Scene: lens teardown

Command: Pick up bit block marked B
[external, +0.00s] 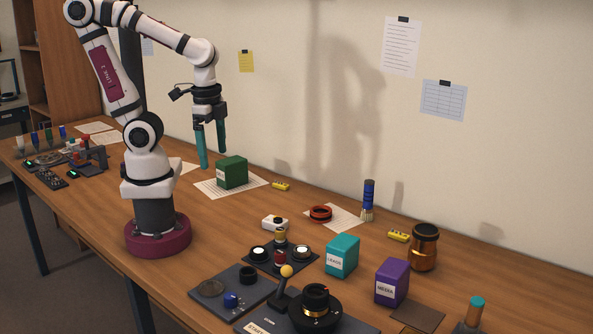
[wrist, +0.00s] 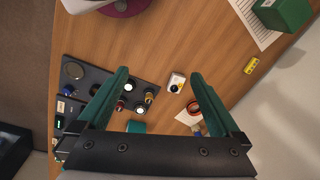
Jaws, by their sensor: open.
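Two small yellow blocks with dark marks could be bit blocks. One yellow block (external: 281,186) lies right of the green box in the external view; it also shows at the right of the wrist view (wrist: 251,65). The other yellow block (external: 398,236) lies farther right, beside the copper-and-black lens barrel. Their marks are too small to read, so I cannot tell which is B. My gripper (external: 212,158) is open and empty, pointing down above the table, left of the green box. In the wrist view its fingers (wrist: 158,75) are spread apart, with neither yellow block between them.
The green box (external: 232,172) stands on paper near the first yellow block. A red ring (external: 320,214), blue brush (external: 368,200), teal box (external: 342,256), purple box (external: 391,282) and lens barrel (external: 424,247) stand to the right. Dark trays with parts lie in front. Bare wood lies between.

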